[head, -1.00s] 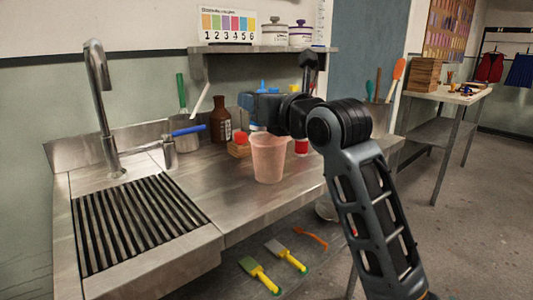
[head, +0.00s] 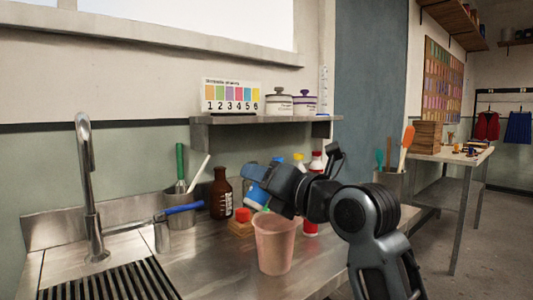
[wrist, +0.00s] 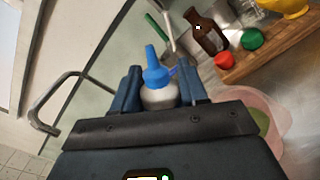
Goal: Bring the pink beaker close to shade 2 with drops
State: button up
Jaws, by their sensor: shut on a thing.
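The pink beaker (head: 274,246) stands upright on the metal counter, just below and in front of my gripper (head: 263,185). In the wrist view the beaker (wrist: 278,112) is partly hidden at the right, with a greenish patch showing in it. My gripper (wrist: 162,90) is shut on a white bottle with a blue nozzle cap (wrist: 157,72). The bottle is off the counter; its exact tilt is hard to tell.
A brown bottle (head: 221,193), a metal pot (head: 180,210) with tools and a red-capped item (head: 242,215) on a wooden block stand behind the beaker. A red-and-white bottle (head: 316,165) stands behind my arm. The tap (head: 88,185) and sink grate are at left.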

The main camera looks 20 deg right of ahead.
jog(key=m+p, duration=0.1)
jog(key=a+f+m+p, duration=0.1)
jog(key=m, duration=0.1)
jog(key=m+p, duration=0.1)
jog(key=p, duration=0.1)
jog(key=shift+s+a+f, duration=0.2)
jog(key=shift+f, duration=0.1)
jog(key=m+p, duration=0.5)
jog(key=p, duration=0.2)
jog(key=shift+a+m, duration=0.1)
jog(key=shift+m, duration=0.2)
jog(key=m+p, duration=0.4)
jog(key=p, duration=0.3)
jog(key=shift+s+a+f+p, duration=0.1)
jog(key=shift+f+p, duration=0.05)
jog(key=shift+p, duration=0.25)
jog(key=shift+d+f+m+b, duration=0.2)
jog(key=shift+m+b, duration=0.2)
jog(key=shift+m, duration=0.5)
jog(key=m, duration=0.4)
jog(key=shift+w+d+r+p, duration=0.2)
jog(key=shift+d+r+p, duration=0.1)
jog(key=shift+d+r, duration=0.05)
